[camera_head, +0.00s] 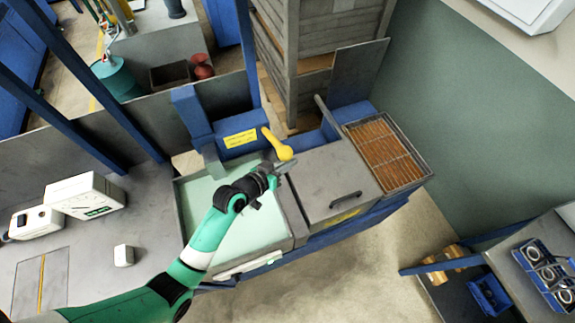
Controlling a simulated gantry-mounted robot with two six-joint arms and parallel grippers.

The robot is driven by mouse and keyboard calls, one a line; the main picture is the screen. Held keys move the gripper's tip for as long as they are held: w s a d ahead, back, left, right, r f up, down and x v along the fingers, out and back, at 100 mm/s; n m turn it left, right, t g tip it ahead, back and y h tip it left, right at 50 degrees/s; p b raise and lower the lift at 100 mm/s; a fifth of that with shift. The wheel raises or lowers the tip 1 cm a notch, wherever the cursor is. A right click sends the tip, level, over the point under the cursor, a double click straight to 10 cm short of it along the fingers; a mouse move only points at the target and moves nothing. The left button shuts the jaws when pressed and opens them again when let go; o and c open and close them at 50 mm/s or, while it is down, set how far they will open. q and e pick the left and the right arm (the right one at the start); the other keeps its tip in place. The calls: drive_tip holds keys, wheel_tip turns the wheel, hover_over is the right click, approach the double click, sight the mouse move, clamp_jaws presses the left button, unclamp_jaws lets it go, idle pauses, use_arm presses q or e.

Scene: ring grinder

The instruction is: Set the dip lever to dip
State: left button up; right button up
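The yellow dip lever (276,142) stands on the blue machine housing at the back, beside a yellow label (240,138). Its rounded knob is at the lower right end. My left arm reaches in from the lower left over a pale green bath (205,200). My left gripper (287,165) is just below the lever knob, close to it or touching; I cannot tell which. Its fingers are small and partly hidden, so their opening is unclear. My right gripper is out of view.
A grey lidded box (325,180) with a dark handle stands right of the bath. Beyond it is a tray of brown rods (385,150). White instruments (85,195) stand on the left bench. A blue post (248,50) rises behind the lever.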

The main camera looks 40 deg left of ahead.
use_arm(q)
drive_tip(key=shift+o, duration=1.2)
drive_tip(key=shift+s+d+f, duration=0.25)
drive_tip(key=shift+d+f, duration=0.1)
drive_tip(key=o, duration=1)
drive_tip(key=shift+f, duration=0.1)
drive_tip(key=shift+s, duration=0.1)
drive_tip(key=p+v, duration=0.1)
drive_tip(key=v, duration=1)
drive_tip(key=shift+s, duration=0.2)
drive_tip(key=shift+r, duration=0.25)
